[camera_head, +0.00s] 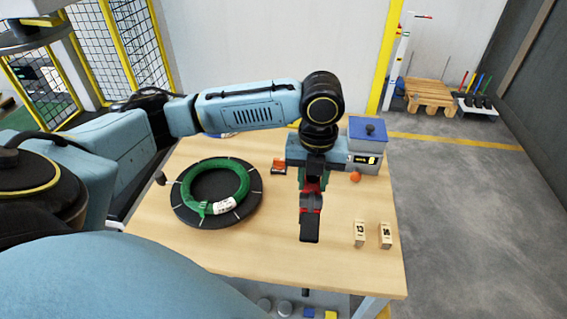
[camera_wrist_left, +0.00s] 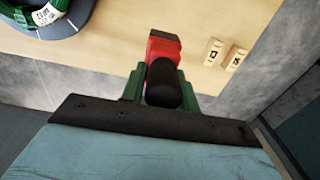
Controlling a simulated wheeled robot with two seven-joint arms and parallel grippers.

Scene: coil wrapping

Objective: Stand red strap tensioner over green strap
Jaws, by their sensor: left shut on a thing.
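The red strap tensioner (camera_head: 311,203) with a black handle is held by my left gripper (camera_head: 311,184), whose green fingers are shut on it. It hangs above the right part of the table, handle end down in the picture. In the left wrist view the tensioner (camera_wrist_left: 164,68) sits between the green fingers (camera_wrist_left: 158,88). A green coil (camera_head: 182,193) lies on a round black turntable (camera_head: 250,213), left of the gripper. A green strap end and a white label (camera_head: 224,205) show at the coil's front edge. My right gripper is not seen.
The wooden table (camera_head: 280,255) has free room at the front. Two numbered wooden blocks (camera_head: 359,232) (camera_head: 385,235) stand at the right. A small orange-red item (camera_head: 279,166), an orange ball (camera_head: 355,176) and a blue-topped scale-like device (camera_head: 367,140) are at the back.

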